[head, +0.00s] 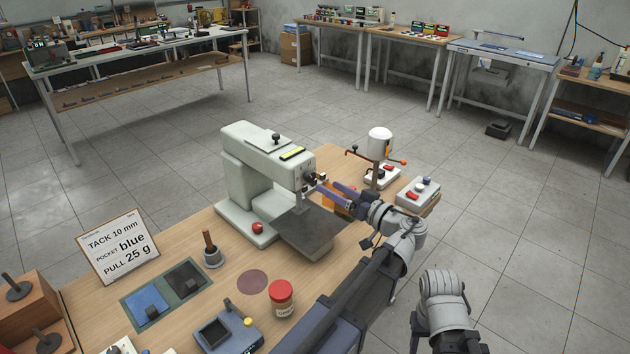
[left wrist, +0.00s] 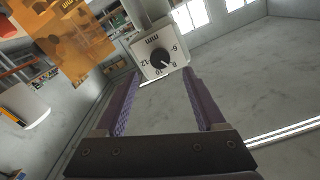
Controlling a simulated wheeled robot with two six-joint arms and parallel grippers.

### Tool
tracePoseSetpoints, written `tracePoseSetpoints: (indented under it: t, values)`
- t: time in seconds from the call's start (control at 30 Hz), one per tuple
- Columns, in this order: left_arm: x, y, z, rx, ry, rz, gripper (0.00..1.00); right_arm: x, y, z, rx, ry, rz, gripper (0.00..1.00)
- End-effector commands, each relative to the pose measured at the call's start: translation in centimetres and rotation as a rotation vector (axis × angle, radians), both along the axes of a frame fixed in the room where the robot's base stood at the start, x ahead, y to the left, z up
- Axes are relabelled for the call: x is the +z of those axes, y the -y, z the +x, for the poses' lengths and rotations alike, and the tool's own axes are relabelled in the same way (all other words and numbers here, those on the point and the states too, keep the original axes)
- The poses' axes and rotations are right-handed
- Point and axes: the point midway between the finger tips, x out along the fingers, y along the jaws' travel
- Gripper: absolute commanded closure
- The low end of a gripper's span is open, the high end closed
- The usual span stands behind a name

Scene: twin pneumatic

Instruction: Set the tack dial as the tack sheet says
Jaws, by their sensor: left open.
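The tack sheet (head: 118,246) stands at the left of the bench and reads "TACK 10 mm", "POCKET blue", "PULL 25 g". The dial is on the front of the pale green sewing machine (head: 240,165). My left gripper (head: 318,187) is open and empty, its purple fingers (left wrist: 160,78) facing the dial from either side, apparently not touching it. My right gripper is not in view.
An orange translucent guard (left wrist: 75,42) hangs beside the dial. A dark plate (head: 308,229) lies below the machine head. A white-topped stand (head: 380,145) and small switch boxes (head: 418,192) stand to the right. A red-lidded jar (head: 281,298) stands near the front.

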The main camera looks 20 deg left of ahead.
Motion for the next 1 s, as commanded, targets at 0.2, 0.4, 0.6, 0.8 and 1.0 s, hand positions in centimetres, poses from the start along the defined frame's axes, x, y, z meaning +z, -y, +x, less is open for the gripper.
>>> tracePoseSetpoints:
  t: [0.2,0.4,0.6,0.8,1.0]
  values:
    - [0.0,-3.4,1.1,0.004,-0.001,-0.001,0.29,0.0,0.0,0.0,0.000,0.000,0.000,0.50]
    - [0.0,-5.6,1.9,0.004,-0.002,-0.001,0.29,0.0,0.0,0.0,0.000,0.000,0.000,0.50]
    - [0.0,-6.3,2.2,0.001,-0.003,-0.001,0.29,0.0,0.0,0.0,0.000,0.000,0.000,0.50]
    - [-0.1,-6.3,2.2,0.001,-0.003,-0.001,0.29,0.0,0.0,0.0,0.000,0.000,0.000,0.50]
    - [-0.1,-6.3,2.2,0.001,-0.003,-0.001,0.48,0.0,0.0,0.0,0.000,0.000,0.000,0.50]
